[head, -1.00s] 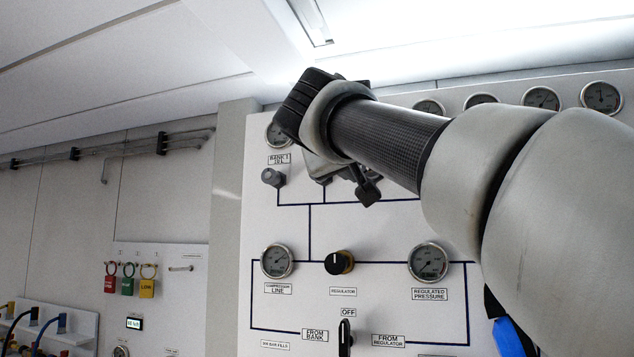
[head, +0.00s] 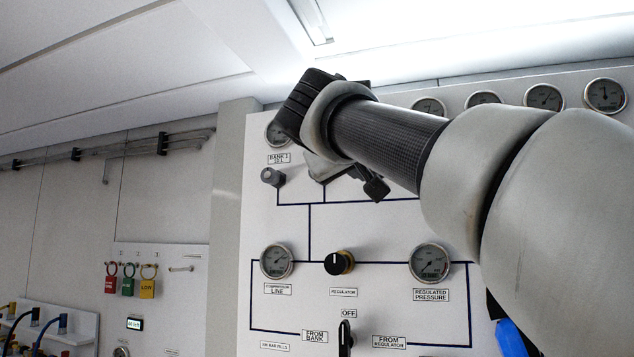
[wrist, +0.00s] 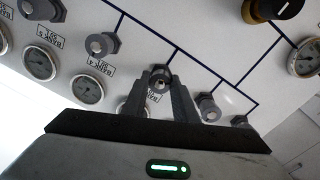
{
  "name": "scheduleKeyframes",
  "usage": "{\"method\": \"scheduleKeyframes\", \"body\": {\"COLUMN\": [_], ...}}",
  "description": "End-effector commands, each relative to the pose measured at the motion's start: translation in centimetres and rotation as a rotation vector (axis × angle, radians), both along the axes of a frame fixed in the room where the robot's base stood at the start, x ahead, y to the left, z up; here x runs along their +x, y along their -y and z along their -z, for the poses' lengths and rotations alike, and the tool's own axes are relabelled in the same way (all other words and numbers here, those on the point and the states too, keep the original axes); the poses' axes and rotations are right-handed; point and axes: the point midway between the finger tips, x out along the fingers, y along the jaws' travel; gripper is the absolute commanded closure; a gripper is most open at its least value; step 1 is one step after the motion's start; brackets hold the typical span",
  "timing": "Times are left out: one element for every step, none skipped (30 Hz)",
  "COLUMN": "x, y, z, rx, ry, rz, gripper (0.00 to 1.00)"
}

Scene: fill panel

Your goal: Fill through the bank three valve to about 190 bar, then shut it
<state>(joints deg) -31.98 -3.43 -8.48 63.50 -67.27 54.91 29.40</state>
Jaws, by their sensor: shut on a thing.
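In the wrist view, which is turned over, my gripper (wrist: 161,76) is shut on a grey valve knob (wrist: 159,84). The knob is between the knobs of bank 4 (wrist: 102,45) and another bank on the right (wrist: 208,107), so by its place it is the bank three valve. Its own label is partly covered and I cannot read its number. The gauge beside it (wrist: 126,108) is mostly hidden. In the head view my wrist hides the held valve. The regulated pressure gauge (head: 430,263) and compressor line gauge (head: 277,261) show, but their readings are too small to tell.
The bank 1 valve knob (head: 272,177) is left of my wrist. The black regulator knob (head: 339,262) and a selector lever (head: 345,337) under an OFF label are below. Several gauges (head: 543,97) line the top.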

Motion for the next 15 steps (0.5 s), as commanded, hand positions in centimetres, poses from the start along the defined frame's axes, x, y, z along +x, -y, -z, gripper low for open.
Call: {"method": "scheduleKeyframes", "body": {"x": [0.01, 0.01, 0.01, 0.01, 0.01, 0.01, 0.02, 0.02, 0.02, 0.02, 0.03, 0.03, 0.02, 0.02, 0.02], "y": [0.16, 0.22, 0.18, 0.19, 0.17, 0.14, 0.12, 0.11, 0.09, 0.07, 0.06, 0.04, 0.03, 0.03, 0.03], "z": [0.15, 0.12, 0.08, 0.07, 0.04, 0.02, 0.02, 0.03, 0.03, 0.03, 0.04, 0.03, 0.04, 0.04, 0.04], "rx": [-0.053, -0.09, -0.136, -0.169, -0.199, -0.234, -0.255, -0.271, -0.288, -0.295, -0.299, -0.302, -0.301, -0.301, -0.3], "ry": [-0.021, -0.036, -0.055, -0.069, -0.081, -0.096, -0.105, -0.112, -0.118, -0.122, -0.123, -0.124, -0.124, -0.124, -0.124], "rz": [0.003, 0.005, 0.004, 0.003, 0.002, 0.002, 0.002, 0.001, 0.001, 0.0, 0.0, 0.0, 0.0, 0.0, 0.0], "gripper": [0.97, 0.97, 0.97, 0.97, 0.97, 0.97, 0.97, 0.97, 0.97, 0.97, 0.97, 0.97, 0.97, 0.97, 0.97]}}
